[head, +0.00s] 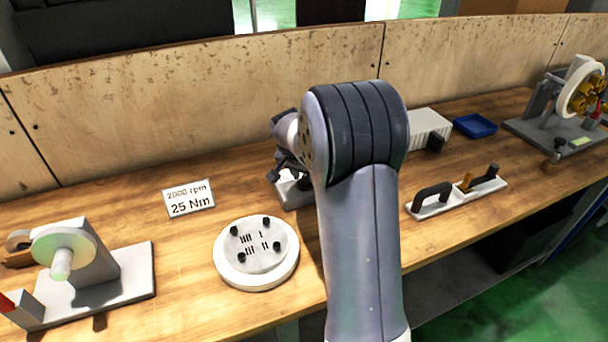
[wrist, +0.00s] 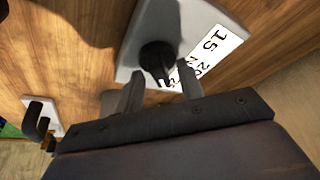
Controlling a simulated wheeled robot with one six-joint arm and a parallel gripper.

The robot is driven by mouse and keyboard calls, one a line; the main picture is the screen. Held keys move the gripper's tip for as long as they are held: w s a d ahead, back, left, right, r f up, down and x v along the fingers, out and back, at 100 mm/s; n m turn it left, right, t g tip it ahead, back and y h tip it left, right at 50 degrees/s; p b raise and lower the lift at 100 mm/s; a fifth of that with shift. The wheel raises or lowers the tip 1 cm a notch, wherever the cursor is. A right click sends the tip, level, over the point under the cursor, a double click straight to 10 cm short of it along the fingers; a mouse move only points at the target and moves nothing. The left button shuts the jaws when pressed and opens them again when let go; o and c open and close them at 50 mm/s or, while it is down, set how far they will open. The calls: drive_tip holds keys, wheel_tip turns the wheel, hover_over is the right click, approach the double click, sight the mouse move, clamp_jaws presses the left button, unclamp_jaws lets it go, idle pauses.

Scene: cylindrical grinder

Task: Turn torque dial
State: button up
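The torque dial is a black knob (wrist: 156,57) on a pale grey plate (wrist: 145,22) with a white scale (wrist: 212,45) showing 15 and 20; further numbers are partly hidden by a finger. The knob's narrow black pointer extends toward my gripper. My gripper (wrist: 160,76) is open, its two fingers apart on either side of the knob's near end, with gaps visible. I cannot tell its exact height over the knob. In the head view my arm hides most of the dial; its grey base (head: 293,194) shows below my gripper (head: 284,165). A card (head: 189,199) reads "2000 rpm 25 Nm".
A round white plate with black pegs (head: 256,281) and a grey stand with a disc (head: 118,278) are on the left of the bench. A handled fixture (head: 437,209), a ribbed grey box (head: 428,124), a blue tray (head: 475,126) and a wheel machine (head: 577,92) are right. A wooden wall backs the bench.

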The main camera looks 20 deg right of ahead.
drive_tip(key=v, duration=1)
drive_tip(key=shift+s+r, duration=0.15)
drive_tip(key=shift+r, duration=0.2)
drive_tip(key=shift+a, duration=0.15)
drive_tip(key=x, duration=1)
drive_tip(key=shift+d+f, duration=0.2)
drive_tip(key=shift+f, duration=0.1)
drive_tip(key=shift+f, duration=0.1)
